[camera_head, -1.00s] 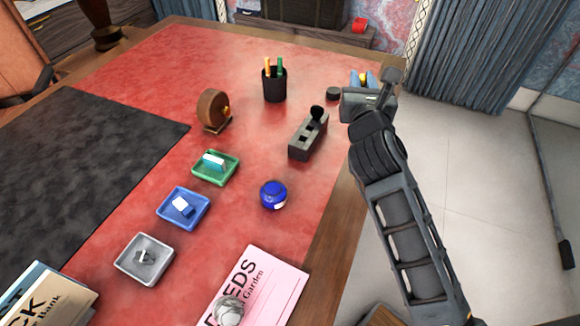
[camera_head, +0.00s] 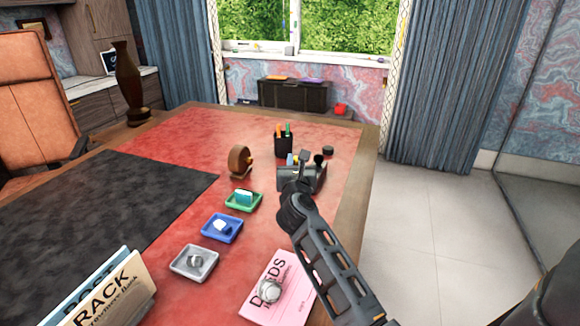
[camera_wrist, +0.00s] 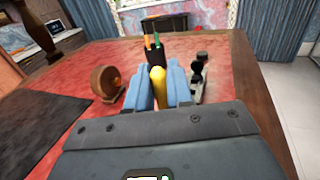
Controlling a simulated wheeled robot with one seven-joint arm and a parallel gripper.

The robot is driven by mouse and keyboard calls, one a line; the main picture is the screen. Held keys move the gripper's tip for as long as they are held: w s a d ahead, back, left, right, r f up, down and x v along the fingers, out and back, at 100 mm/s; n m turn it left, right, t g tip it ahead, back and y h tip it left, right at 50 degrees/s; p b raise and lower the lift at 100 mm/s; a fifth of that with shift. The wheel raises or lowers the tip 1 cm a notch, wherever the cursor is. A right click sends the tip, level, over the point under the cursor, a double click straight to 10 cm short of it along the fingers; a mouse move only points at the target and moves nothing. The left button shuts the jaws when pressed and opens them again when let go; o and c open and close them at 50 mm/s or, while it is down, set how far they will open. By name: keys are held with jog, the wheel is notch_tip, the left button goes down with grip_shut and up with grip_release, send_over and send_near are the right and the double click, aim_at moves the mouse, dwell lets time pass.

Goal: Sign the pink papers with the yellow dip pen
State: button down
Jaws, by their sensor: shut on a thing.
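My gripper (camera_head: 295,160) is over the far part of the red desk top, near the pen cup. In the wrist view its blue fingers (camera_wrist: 160,90) are shut on the yellow dip pen (camera_wrist: 158,80). Only the pen's rounded yellow end shows clearly; its nib is hidden. The pink papers (camera_head: 295,288) lie at the near right of the desk, with large black lettering. A round silvery weight (camera_head: 270,290) sits on them. My gripper is well beyond the papers. The blue ink pot is not visible now.
A black cup with pens (camera_head: 284,147) and a round wooden blotter (camera_head: 240,160) stand near my gripper. A grey holder (camera_wrist: 198,80) is to the right. Green (camera_head: 244,200), blue (camera_head: 222,228) and grey (camera_head: 194,262) trays line the desk's middle. Upright books (camera_head: 110,295) stand near left.

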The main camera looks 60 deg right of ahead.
notch_tip(320, 180, down, 6)
jog(key=b, duration=0.6)
jog(key=shift+w+a+b, duration=0.25)
jog(key=shift+a+b, duration=0.1)
jog(key=shift+a, duration=0.1)
jog(key=shift+s+f, duration=0.1)
jog(key=shift+f, duration=0.7)
dwell(1.9)
jog(key=shift+r, duration=0.1)
notch_tip(320, 180, up, 7)
jog(key=p, duration=0.7)
dwell(0.8)
